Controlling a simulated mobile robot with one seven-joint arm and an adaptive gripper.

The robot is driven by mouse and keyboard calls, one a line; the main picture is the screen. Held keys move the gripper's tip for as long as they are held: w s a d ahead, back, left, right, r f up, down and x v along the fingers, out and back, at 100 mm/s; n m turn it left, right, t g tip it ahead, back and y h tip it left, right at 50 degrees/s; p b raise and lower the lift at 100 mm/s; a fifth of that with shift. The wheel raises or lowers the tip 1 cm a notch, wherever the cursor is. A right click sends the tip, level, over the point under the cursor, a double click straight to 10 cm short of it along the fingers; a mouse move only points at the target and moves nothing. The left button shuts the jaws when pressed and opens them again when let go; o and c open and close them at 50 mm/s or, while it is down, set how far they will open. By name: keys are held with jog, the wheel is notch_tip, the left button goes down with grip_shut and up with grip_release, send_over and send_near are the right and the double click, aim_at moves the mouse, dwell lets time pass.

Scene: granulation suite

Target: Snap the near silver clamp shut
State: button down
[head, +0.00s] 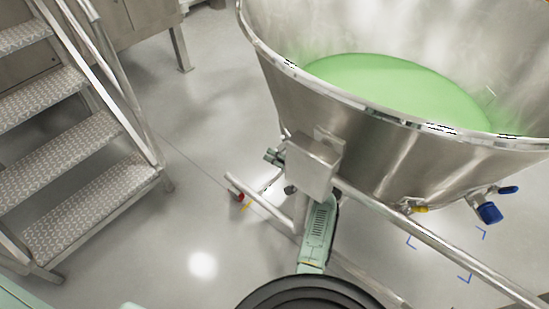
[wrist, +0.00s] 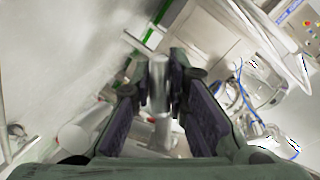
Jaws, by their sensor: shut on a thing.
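In the wrist view, my gripper (wrist: 159,88) has its two dark, purple-padded fingers closed on a silver metal part, which I take for the near silver clamp (wrist: 158,72). It is a short rounded bar standing between the fingertips, with more silver metal below it. Its latch details are too blurred to read, so I cannot tell how far it is closed. In the head view, my pale green arm reaches up behind a steel box on the vessel's side. My gripper and the clamp cannot be made out clearly there.
A large steel bowl (head: 390,150) holding green material fills the upper right. The steel box (head: 314,165) and a frame rail (head: 440,242) stand close to my arm. Blue-handled valves (head: 489,212) hang under the bowl.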

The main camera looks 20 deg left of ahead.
jog(key=shift+s+a+r+m+y+b, duration=0.15)
jog(key=shift+r+m+y+b, duration=0.15)
jog(key=shift+m, duration=0.25)
jog(key=shift+s+a+r+m+y+b, duration=0.2)
jog(key=shift+r+m+y, duration=0.15)
jog(key=shift+m, duration=0.2)
jog(key=shift+s+a+r+m+y+b, duration=0.15)
jog(key=shift+r+m+y, duration=0.2)
jog(key=shift+m, duration=0.25)
jog(key=shift+d+r+m+y+b, duration=0.1)
jog(key=shift+r+m+y+b, duration=0.1)
jog(key=shift+r+m, duration=0.3)
jog(key=m, duration=0.1)
jog(key=r+m+y, duration=0.1)
jog(key=m, duration=0.1)
jog(key=shift+a+r, duration=0.1)
jog(key=shift+r, duration=0.2)
jog(key=shift+r+m+t+y, duration=0.2)
jog(key=shift+r+m, duration=0.2)
jog(key=shift+m, duration=0.35)
jog(key=shift+r+m+t+y, duration=0.2)
jog(key=shift+r+m, duration=0.15)
jog(key=shift+m, duration=0.4)
jog(key=c, duration=1.6)
grip_release()
jog(key=shift+o, duration=0.2)
